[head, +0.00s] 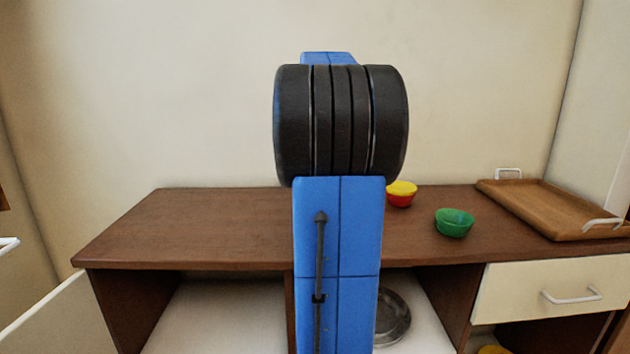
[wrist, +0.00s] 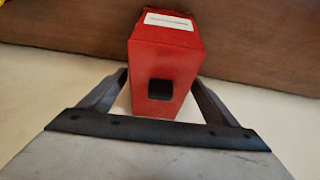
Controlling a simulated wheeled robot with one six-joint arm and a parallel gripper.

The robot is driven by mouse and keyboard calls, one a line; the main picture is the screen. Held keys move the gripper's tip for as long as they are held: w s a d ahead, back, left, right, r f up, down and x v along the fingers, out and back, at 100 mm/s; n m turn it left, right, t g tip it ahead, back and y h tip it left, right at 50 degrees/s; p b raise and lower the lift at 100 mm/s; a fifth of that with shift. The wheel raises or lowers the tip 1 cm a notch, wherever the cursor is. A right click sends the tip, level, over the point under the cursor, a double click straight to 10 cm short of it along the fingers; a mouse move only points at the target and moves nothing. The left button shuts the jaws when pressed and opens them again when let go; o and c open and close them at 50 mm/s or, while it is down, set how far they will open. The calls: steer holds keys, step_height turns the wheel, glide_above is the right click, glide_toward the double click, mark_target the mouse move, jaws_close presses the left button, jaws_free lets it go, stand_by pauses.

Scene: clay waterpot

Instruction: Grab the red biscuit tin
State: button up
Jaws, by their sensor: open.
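The red biscuit tin (wrist: 152,60) stands in the middle of the wrist view. It is a boxy red block with a white label on top and a dark square on its near face. My gripper (wrist: 162,92) is open, with one finger on each side of the tin's near part. I cannot tell whether the fingers touch it. In the head view my blue and black arm fills the centre, and neither the tin nor my gripper shows there.
On the brown counter (head: 190,228) are a red and yellow bowl (head: 401,196), a green bowl (head: 454,224) and a wooden tray (head: 545,205). A metal dish (head: 396,318) lies in the compartment below, beside a drawer (head: 540,292).

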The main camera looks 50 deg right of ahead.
steer(key=x, duration=0.3)
steer(key=shift+f, duration=0.2)
steer(key=c, duration=1.4)
steer(key=shift+r, duration=0.1)
steer(key=shift+s+r, duration=0.1)
